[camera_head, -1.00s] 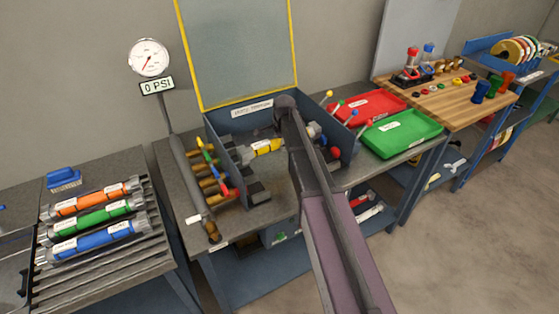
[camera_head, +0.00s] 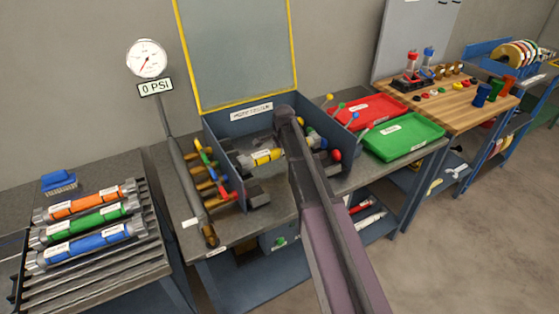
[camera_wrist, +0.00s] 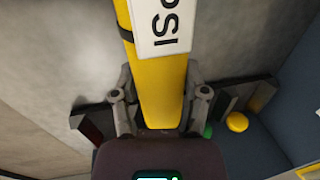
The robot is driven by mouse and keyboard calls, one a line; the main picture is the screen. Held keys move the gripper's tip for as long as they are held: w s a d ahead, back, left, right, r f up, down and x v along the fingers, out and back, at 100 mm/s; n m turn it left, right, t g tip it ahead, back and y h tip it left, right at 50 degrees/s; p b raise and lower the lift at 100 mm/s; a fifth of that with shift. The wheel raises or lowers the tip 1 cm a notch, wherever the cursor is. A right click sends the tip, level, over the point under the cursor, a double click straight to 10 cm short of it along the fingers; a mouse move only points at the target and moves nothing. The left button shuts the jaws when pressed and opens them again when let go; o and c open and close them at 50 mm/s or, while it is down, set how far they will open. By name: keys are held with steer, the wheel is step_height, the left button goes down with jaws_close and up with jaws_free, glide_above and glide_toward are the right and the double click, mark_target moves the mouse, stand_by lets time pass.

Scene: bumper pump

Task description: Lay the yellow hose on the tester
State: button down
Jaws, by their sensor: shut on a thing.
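The yellow hose (camera_head: 264,157) has a white label and pale metal ends. It lies level across the inside of the tester, a blue-grey box (camera_head: 322,178) with its yellow-edged lid (camera_head: 240,50) raised. My gripper (camera_wrist: 160,112) is shut on the hose, one finger on each side; the hose (camera_wrist: 164,85) fills the middle of the wrist view with its "PSI" label. In the head view my arm hides the gripper and the hose's middle. I cannot tell whether the hose touches the dark blocks (camera_head: 257,195) in the box.
The gauge (camera_head: 147,58) above the tester reads 0 PSI. Orange (camera_head: 88,200), green (camera_head: 90,218) and blue (camera_head: 92,243) hoses lie on the left rack. Coloured levers stand at both sides of the box. Red (camera_head: 368,109) and green (camera_head: 405,136) trays sit to the right.

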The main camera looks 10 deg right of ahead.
mark_target(279, 167)
steer(key=shift+f+b, duration=1.35)
steer(key=shift+f, duration=0.25)
steer(key=shift+f, duration=0.1)
steer(key=shift+c, duration=0.5)
jaws_free()
step_height(279, 167, up, 12)
steer(key=s+p, duration=0.2)
steer(key=p, duration=0.9)
steer(key=shift+d+p, duration=0.35)
steer(key=shift+p, duration=0.05)
steer(key=shift+s, duration=0.2)
steer(key=s+n+g, duration=0.2)
steer(key=s+n, duration=1.2)
steer(key=s, duration=1.2)
steer(key=shift+s+a+f+h, duration=0.2)
steer(key=shift+s+h, duration=0.1)
steer(key=shift+s, duration=0.1)
